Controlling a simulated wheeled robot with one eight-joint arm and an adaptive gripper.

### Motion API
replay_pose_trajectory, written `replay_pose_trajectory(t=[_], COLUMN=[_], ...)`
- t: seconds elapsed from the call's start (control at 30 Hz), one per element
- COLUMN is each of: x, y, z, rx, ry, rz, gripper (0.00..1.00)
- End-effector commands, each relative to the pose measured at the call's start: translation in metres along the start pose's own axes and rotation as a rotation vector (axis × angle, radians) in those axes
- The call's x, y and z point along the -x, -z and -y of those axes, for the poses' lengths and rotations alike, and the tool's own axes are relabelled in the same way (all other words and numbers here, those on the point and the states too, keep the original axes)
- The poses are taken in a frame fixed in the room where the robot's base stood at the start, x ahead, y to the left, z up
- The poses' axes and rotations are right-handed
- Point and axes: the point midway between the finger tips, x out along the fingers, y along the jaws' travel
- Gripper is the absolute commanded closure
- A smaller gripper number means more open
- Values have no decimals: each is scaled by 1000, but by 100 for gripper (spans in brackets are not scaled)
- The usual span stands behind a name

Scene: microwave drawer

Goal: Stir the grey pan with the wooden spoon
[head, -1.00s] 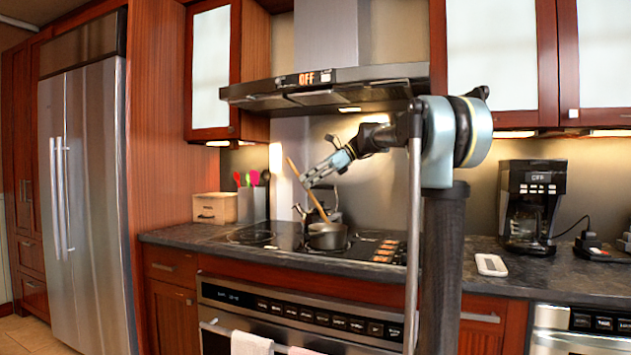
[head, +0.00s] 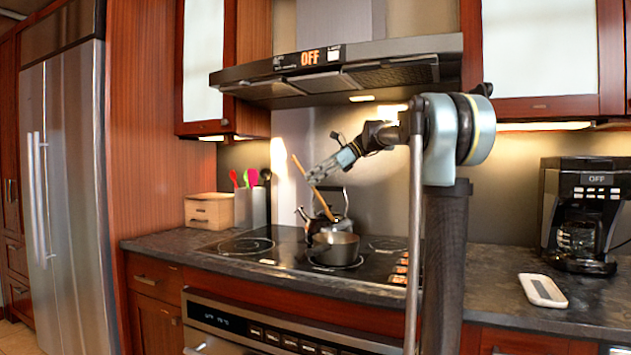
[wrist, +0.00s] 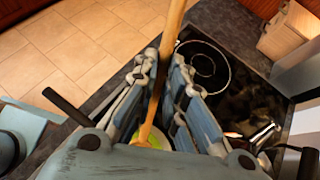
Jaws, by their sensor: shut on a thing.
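The grey pan (head: 335,250) sits on the black cooktop, at its front middle, in the head view. My gripper (head: 314,176) is above and behind the pan, shut on the wooden spoon (head: 300,170). The spoon is tilted, its handle end up to the left and its lower end down to the right, near the pan's far rim. I cannot tell whether its tip is inside the pan. In the wrist view the spoon (wrist: 172,28) runs between both fingers of my gripper (wrist: 168,75). The pan is mostly hidden there.
A kettle (head: 340,222) stands close behind the pan. The range hood (head: 340,70) hangs above. A utensil holder (head: 251,208) and a wooden box (head: 209,211) stand left of the cooktop. A coffee maker (head: 580,215) and a white device (head: 543,291) are at right.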

Motion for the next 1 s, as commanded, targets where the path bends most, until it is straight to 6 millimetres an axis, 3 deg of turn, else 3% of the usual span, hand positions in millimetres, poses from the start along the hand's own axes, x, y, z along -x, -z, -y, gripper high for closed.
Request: replay_pose_trajectory(t=[0.47,1.0], x=[2,-33], y=[3,5], z=[1,0], rx=[-3,-2], ry=[5,5], rz=[0,0], gripper=[100,100])
